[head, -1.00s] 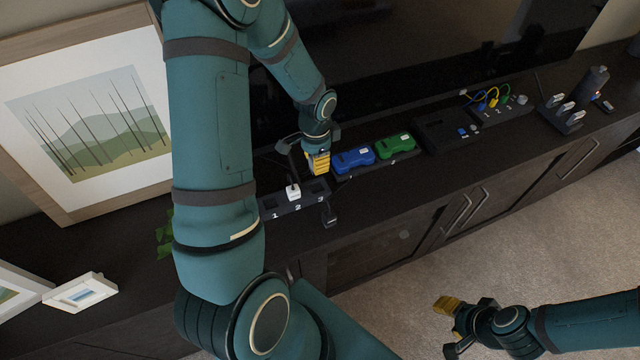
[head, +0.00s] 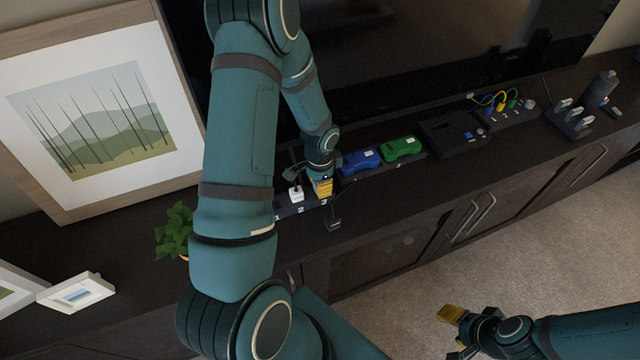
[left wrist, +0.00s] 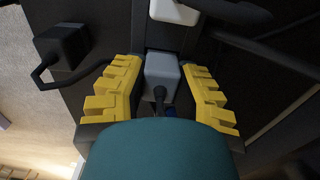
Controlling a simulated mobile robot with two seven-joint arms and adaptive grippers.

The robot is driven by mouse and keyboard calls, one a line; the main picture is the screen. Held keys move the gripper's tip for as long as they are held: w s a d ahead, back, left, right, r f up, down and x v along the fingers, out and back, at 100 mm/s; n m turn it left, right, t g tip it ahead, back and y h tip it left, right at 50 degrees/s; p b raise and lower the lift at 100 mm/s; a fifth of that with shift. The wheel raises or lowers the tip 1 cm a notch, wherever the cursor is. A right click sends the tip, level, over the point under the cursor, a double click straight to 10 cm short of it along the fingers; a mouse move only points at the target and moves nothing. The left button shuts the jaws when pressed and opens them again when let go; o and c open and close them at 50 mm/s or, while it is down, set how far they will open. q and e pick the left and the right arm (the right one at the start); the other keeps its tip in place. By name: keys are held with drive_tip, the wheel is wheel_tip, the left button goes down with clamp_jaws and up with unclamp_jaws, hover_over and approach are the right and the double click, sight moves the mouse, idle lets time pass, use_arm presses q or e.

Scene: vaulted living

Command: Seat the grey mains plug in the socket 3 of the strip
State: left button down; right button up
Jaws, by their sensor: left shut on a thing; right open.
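The dark strip (head: 288,212) lies on the cabinet top, with numbers 1, 2 and 3 along its front edge. A white plug (head: 296,194) stands in its middle socket and also shows at the top of the left wrist view (left wrist: 174,11). My left gripper (head: 322,187) is at the strip's socket 3 end. Its yellow fingers are shut on the grey mains plug (left wrist: 162,76), whose dark cord comes towards the camera. Socket 3 is hidden under the gripper, and I cannot tell whether the plug is in it. My right gripper (head: 455,334) is open and empty, above the carpet.
A black block with a cord (head: 333,224) lies just in front of the strip, also in the left wrist view (left wrist: 62,46). Blue (head: 359,162) and green (head: 402,148) devices lie to the right. A potted plant (head: 174,232) and picture frames stand left. The TV is behind.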

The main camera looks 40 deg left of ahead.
use_arm(q)
drive_tip(key=shift+f, duration=0.15)
drive_tip(key=c, duration=0.8)
unclamp_jaws()
drive_tip(key=shift+c, duration=0.2)
drive_tip(key=shift+r, duration=0.4)
wheel_tip(320, 180, up, 12)
drive_tip(key=f+p, duration=0.1)
drive_tip(key=p, duration=0.2)
drive_tip(key=s+d+f+n+h, duration=0.2)
drive_tip(key=s+d+f+n, duration=0.1)
drive_tip(key=d, duration=1)
drive_tip(key=s+d+f+n+t+h, duration=0.1)
drive_tip(key=s+d+f+n, duration=0.3)
drive_tip(key=d+f, duration=0.4)
drive_tip(key=s+d+h, duration=0.1)
drive_tip(key=d, duration=0.4)
drive_tip(key=shift+s+f, duration=0.25)
drive_tip(key=shift+f, duration=0.05)
